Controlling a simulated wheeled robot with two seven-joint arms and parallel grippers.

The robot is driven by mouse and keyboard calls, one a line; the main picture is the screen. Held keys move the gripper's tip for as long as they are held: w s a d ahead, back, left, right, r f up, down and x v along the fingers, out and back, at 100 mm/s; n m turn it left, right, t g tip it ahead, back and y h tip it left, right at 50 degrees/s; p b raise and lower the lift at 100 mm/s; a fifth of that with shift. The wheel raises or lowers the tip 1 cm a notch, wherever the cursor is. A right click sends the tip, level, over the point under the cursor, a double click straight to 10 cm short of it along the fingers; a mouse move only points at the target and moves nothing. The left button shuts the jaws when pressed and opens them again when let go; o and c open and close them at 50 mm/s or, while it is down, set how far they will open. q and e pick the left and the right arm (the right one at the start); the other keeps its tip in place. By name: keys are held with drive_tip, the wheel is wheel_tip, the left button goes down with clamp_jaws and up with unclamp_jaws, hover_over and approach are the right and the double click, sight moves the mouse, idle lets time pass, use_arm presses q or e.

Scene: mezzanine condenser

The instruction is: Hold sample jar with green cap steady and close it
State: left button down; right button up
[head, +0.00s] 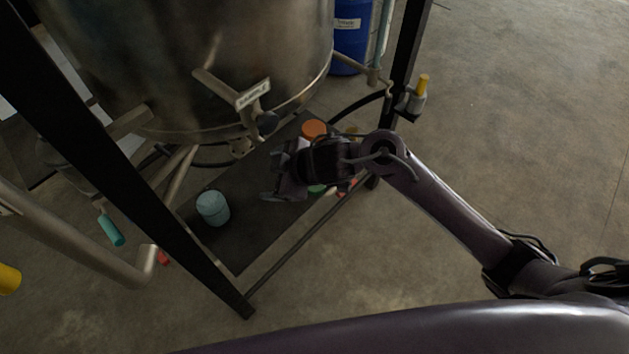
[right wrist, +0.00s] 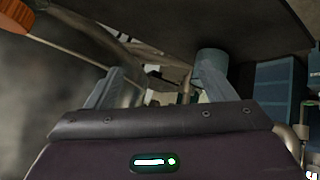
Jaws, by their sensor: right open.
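A green cap (head: 317,189) shows just below my right gripper in the head view; the gripper and wrist hide most of what is around it. I cannot tell whether it sits on a jar. My right gripper (head: 272,188) is open above the dark shelf, its fingers pointing left, with nothing visible between them. In the right wrist view both fingers (right wrist: 160,88) are spread apart. A pale teal cylindrical container (head: 212,208) stands on the shelf, left of the gripper and apart from it. My left gripper is in neither view.
The dark shelf (head: 240,245) lies under a large steel vessel (head: 200,60) with a labelled sample valve (head: 253,95). An orange lid (head: 313,129) is behind my gripper. Black frame posts (head: 405,50) bound the shelf. The front of the shelf is clear.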

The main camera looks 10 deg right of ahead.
drive_tip(key=d+g, duration=0.1)
drive_tip(key=d, duration=0.1)
drive_tip(key=w+d+f+n+g, duration=0.1)
drive_tip(key=d+g, duration=0.1)
drive_tip(key=d, duration=0.1)
drive_tip(key=shift+w+d+f+n+h, duration=0.3)
drive_tip(key=shift+w+f+n+h, duration=0.05)
drive_tip(key=shift+w+n+h, duration=0.05)
drive_tip(key=d+r+g+h, duration=0.1)
drive_tip(key=d+g, duration=0.1)
drive_tip(key=d, duration=0.5)
drive_tip(key=shift+a, duration=0.1)
drive_tip(key=shift+x, duration=1.25)
drive_tip(key=shift+f, duration=0.15)
drive_tip(key=x, duration=0.2)
drive_tip(key=p+x, duration=0.1)
drive_tip(key=x, duration=0.2)
drive_tip(key=shift+d+f, duration=0.15)
drive_tip(key=shift+d, duration=0.05)
